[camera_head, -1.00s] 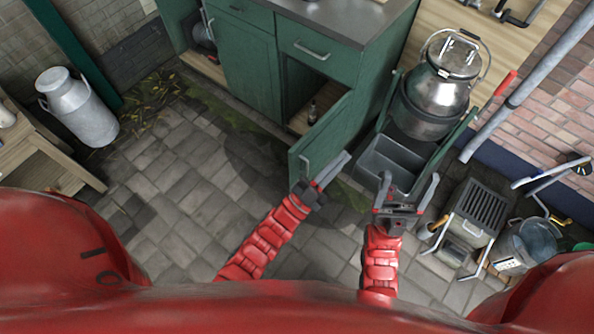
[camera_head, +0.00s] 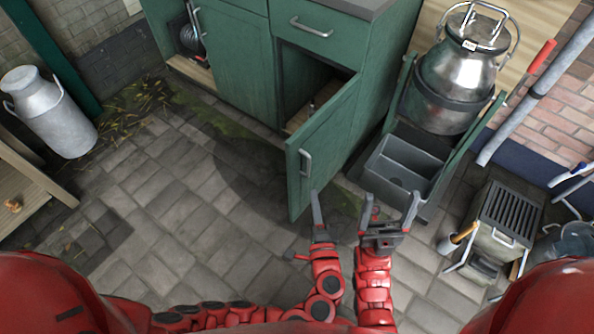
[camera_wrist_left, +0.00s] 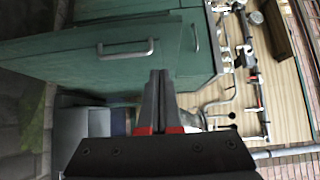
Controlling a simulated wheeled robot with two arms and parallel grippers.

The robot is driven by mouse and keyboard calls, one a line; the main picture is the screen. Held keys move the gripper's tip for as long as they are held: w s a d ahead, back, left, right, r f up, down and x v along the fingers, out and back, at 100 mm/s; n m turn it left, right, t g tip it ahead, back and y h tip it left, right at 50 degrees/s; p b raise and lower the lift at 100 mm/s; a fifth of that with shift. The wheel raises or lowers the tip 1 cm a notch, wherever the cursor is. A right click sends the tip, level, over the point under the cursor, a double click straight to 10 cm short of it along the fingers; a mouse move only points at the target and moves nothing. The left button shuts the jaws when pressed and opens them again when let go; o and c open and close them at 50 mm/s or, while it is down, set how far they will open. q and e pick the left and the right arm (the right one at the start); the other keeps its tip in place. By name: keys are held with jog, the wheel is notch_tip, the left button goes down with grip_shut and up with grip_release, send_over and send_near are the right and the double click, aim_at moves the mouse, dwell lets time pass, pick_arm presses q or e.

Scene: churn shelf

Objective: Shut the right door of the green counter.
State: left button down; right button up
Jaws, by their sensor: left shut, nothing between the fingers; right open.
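The right door (camera_head: 322,147) of the green counter (camera_head: 335,49) stands open and swung out toward me, with its silver handle (camera_head: 306,164) facing left. The dark compartment behind it shows. My left gripper (camera_head: 317,206) is shut and empty, just below the door's free lower edge; I cannot tell whether it touches the door. In the left wrist view its two fingers (camera_wrist_left: 160,85) lie together, with green panels and a handle beyond them. My right gripper (camera_head: 390,208) is open and empty, to the right of the left one, in front of the grey bin.
A grey two-part bin (camera_head: 404,168) and a steel churn (camera_head: 456,75) stand right of the counter. A slatted grey box (camera_head: 502,220) is at the right. Another churn (camera_head: 47,110) stands at the left. The paved floor (camera_head: 200,210) left of the door is clear.

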pick_arm(q)
send_near(296, 149)
jog(key=w+d, duration=0.2)
jog(key=w, duration=0.2)
jog(key=shift+w+a+f, duration=0.1)
jog(key=shift+w+a, duration=0.4)
jog(key=shift+a, duration=0.15)
jog(key=shift+w+a+f, duration=0.1)
jog(key=shift+w+a, duration=0.35)
jog(key=shift+a, duration=0.2)
